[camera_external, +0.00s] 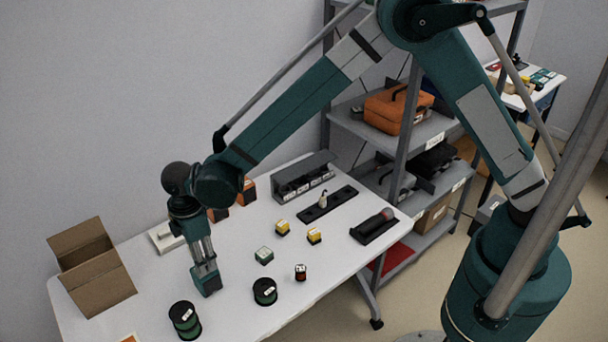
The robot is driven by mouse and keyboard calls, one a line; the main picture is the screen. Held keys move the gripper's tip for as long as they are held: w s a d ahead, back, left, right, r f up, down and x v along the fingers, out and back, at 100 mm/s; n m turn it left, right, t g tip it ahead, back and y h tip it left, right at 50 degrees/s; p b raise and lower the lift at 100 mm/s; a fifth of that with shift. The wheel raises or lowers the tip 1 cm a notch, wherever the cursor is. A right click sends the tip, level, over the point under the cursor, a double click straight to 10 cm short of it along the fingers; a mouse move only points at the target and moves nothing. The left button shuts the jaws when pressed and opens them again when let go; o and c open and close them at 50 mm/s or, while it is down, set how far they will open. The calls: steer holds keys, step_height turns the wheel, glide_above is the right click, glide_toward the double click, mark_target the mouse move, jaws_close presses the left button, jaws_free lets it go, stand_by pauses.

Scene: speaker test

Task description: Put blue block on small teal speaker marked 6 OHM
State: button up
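My gripper (207,283) points down over the left half of the white table, between the cardboard box and a small green-and-white block (264,255). Its fingers are too small and dark to show whether they are open or shut, or whether they hold anything. Two round dark speaker-like cylinders with green edges stand near the front edge: a larger one (184,321) in front of my gripper and a smaller one (265,292) to its right. Their labels are too small to read. I cannot make out a blue block; it may be hidden at my gripper.
Yellow-and-black blocks (283,228) (314,236) and a small dark-and-red piece (300,272) stand mid-table. An open cardboard box (93,264) is at left. Orange-and-black boxes are behind my arm. Dark racks (303,177) (328,204) and a black holder (374,227) occupy the back and right.

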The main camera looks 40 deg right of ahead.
steer(key=shift+r, duration=0.2)
step_height(320, 180, up, 12)
steer(key=shift+p, duration=0.4)
stand_by(0.7)
stand_by(0.3)
steer(key=d+r+m+t, duration=0.1)
steer(key=d+r+m, duration=0.35)
steer(key=d, duration=0.75)
steer(key=w+d+r+m+t+y, duration=0.1)
steer(key=d+r, duration=0.7)
steer(key=d, duration=0.4)
steer(key=d+r+m+t, duration=0.1)
steer(key=d+r+m, duration=0.2)
steer(key=d+r, duration=0.65)
steer(key=s+d+f+m+t, duration=0.1)
steer(key=s+d+m, duration=0.2)
steer(key=s+d, duration=0.3)
steer(key=s+d+f+m+t, duration=0.1)
steer(key=s+d+m, duration=0.2)
steer(key=d, duration=1.2)
steer(key=s+d+f+m+t+h, duration=0.1)
steer(key=s+d+m+t, duration=0.1)
steer(key=s+d, duration=0.8)
steer(key=shift+d+f+m, duration=0.2)
steer(key=shift+d+m, duration=0.05)
steer(key=shift+m, duration=0.5)
